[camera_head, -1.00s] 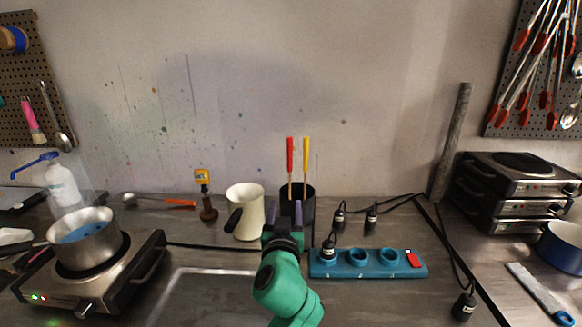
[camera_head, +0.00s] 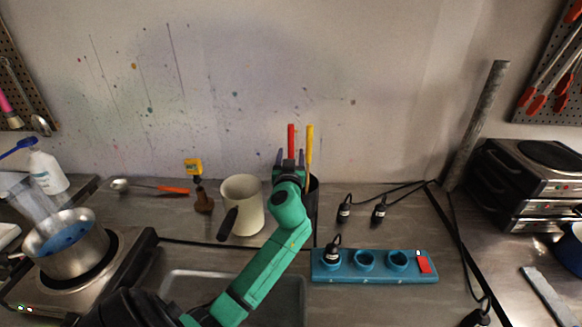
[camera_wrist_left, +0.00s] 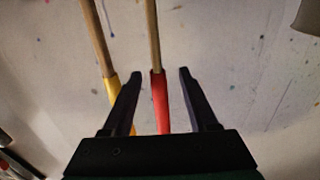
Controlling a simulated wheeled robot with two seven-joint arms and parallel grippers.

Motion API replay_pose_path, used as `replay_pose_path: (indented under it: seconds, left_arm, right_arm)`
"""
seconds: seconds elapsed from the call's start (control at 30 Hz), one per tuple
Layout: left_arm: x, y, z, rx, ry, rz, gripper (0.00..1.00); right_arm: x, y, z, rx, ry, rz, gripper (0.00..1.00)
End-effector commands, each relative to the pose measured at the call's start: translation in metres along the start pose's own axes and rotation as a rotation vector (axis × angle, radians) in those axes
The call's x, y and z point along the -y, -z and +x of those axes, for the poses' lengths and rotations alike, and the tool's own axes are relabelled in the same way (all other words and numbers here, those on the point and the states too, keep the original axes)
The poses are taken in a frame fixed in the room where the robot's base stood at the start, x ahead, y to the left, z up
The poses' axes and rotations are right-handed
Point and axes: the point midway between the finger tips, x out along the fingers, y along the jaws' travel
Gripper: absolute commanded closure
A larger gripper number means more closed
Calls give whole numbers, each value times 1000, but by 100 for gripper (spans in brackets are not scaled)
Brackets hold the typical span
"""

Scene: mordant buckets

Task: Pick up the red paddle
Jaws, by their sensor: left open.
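The red paddle (camera_head: 291,140) stands upright with the yellow paddle (camera_head: 309,145) in a dark holder (camera_head: 314,207) at the back of the counter. My left gripper (camera_head: 291,158) is at the red paddle, above the holder, and its arm hides part of the holder. In the left wrist view, the red handle and wooden shaft of the red paddle (camera_wrist_left: 160,100) lie between the two open fingers of my left gripper (camera_wrist_left: 161,73), with gaps on both sides. The yellow paddle (camera_wrist_left: 108,82) lies outside the fingers, close to the left one. My right gripper is not in view.
A cream jug (camera_head: 244,203) stands just left of the holder. A blue socket strip (camera_head: 372,268) with plugs and cables lies in front to the right. A steel pot (camera_head: 66,244) sits on a hot plate at the left. The wall is close behind.

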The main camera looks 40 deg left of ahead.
Motion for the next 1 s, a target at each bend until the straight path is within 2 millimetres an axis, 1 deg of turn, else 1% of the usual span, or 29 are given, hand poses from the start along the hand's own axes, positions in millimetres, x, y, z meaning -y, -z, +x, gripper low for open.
replay_pose_path:
  seconds: [0.03, 0.13, 0.2, 0.37, 0.4, 0.47, 0.5, 0.53, 0.57, 1.0]
  left_arm:
    - [0, 9, 10, 0, 2, 5, 41]
    - [-1, 4, 24, -1, 0, 2, 41]
    - [-1, 3, 28, 0, 0, 2, 41]
    - [-1, 1, 29, 1, -1, 1, 41]
    - [-1, 1, 28, 1, -1, 1, 48]
    - [-1, 1, 28, 1, -1, 0, 71]
    - [-1, 1, 28, 1, -1, 0, 87]
    - [-1, 1, 28, 1, -1, 1, 98]
    - [-1, 1, 28, 0, -1, 1, 100]
    - [-1, 2, 28, 0, -1, 0, 100]
  right_arm:
    - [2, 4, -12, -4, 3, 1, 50]
    - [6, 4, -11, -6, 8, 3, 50]
    - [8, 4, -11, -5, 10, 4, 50]
    - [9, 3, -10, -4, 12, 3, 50]
    - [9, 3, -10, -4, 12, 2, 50]
    - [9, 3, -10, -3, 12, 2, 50]
    - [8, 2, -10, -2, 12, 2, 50]
    - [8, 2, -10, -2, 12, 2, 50]
    - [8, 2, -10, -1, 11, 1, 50]
    - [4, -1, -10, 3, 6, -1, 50]
